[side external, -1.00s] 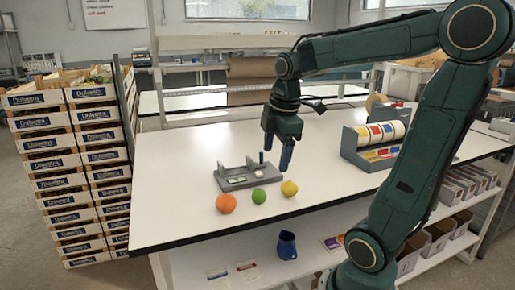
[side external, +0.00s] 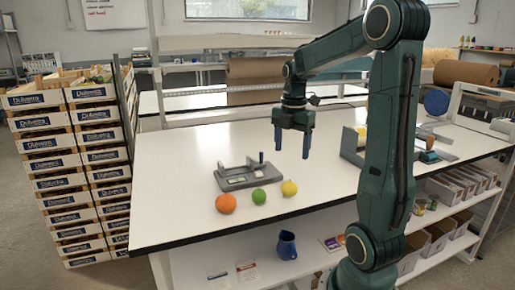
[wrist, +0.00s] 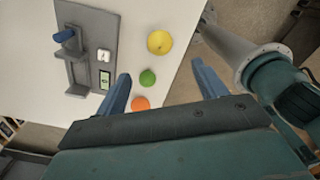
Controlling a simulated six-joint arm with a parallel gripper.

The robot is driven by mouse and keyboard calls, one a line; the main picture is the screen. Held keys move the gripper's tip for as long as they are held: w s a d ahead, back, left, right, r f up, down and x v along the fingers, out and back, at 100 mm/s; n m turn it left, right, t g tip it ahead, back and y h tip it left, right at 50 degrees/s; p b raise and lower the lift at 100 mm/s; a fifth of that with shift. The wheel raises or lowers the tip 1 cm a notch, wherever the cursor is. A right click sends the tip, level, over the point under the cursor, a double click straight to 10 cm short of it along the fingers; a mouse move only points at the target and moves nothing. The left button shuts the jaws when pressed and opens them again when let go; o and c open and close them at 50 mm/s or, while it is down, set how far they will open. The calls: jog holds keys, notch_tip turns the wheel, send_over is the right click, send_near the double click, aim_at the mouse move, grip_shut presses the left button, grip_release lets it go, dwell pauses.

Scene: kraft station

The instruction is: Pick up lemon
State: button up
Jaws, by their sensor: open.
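The yellow lemon (side external: 289,188) sits on the white table near its front edge, to the right of a green fruit (side external: 259,196) and an orange (side external: 226,203). In the wrist view the lemon (wrist: 159,42) lies beyond the fingers, with the green fruit (wrist: 147,78) and the orange (wrist: 141,103) nearer. My gripper (side external: 293,152) is open, empty and pointing down, above the table and apart from the lemon. Its two blue fingers also show in the wrist view (wrist: 163,83).
A grey fixture (side external: 240,180) with a blue peg stands just behind the fruit. The table (side external: 180,165) is clear to the left. A dispenser rack (side external: 352,148) is partly hidden behind my arm. A blue jug (side external: 287,246) stands on the lower shelf.

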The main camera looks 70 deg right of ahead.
aim_at(290, 186)
jog(key=shift+f, duration=4.2)
jog(key=shift+f, duration=2.6)
jog(key=c, duration=1.1)
jog(key=shift+r, duration=0.1)
notch_tip(290, 186, up, 20)
jog(key=shift+f, duration=0.1)
